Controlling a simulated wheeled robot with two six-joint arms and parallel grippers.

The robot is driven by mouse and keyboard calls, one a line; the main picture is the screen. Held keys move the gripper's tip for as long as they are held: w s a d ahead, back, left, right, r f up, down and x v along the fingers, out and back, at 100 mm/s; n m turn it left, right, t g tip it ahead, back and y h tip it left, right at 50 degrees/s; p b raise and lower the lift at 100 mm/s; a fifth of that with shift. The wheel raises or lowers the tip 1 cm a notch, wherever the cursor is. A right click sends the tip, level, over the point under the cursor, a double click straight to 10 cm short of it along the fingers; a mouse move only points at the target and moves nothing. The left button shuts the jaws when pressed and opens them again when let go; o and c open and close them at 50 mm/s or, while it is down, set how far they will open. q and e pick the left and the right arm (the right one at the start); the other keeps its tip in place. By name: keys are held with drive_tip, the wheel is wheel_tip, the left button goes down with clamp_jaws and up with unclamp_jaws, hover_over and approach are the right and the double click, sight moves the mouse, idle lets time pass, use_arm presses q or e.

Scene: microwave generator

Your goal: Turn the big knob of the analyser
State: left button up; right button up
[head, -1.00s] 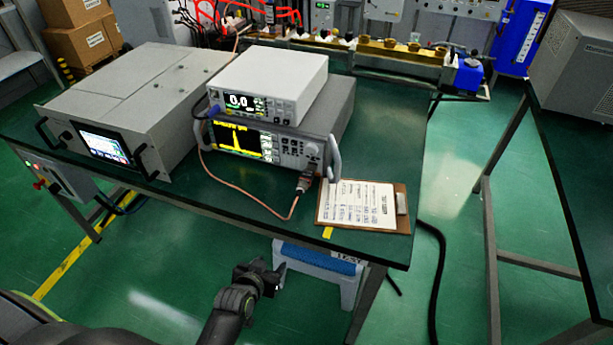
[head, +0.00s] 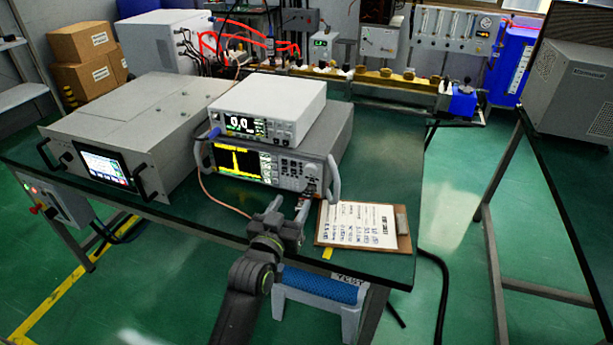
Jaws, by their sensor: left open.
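The analyser (head: 238,166) is the lower instrument of a stack on the dark green table, with a yellow trace on its screen and handles at its sides. Its big knob (head: 311,169) is on the right part of the front panel, near the right handle. My left gripper (head: 289,207) is open and empty in front of the analyser's right half, below the knob and apart from it. It hides part of the orange cable and the panel's lower right connector area. My right gripper is not in view.
A white meter (head: 266,108) reading 0.0 sits on the analyser. A clipboard (head: 362,226) lies right of my gripper at the table's front edge. A large grey generator (head: 140,125) stands to the left. A blue-topped stool (head: 320,286) is below the table edge.

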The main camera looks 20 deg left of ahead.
sight(309, 172)
use_arm(q)
drive_tip(key=w, duration=1.1)
drive_tip(key=shift+w+d, duration=0.2)
drive_tip(key=c, duration=1)
drive_tip(key=shift+r+m+p, duration=0.15)
drive_tip(key=shift+m+p, duration=0.75)
drive_tip(key=shift+p, duration=0.05)
drive_tip(key=shift+m+p, duration=0.45)
drive_tip(key=shift+m, duration=0.65)
drive_tip(key=o, duration=1)
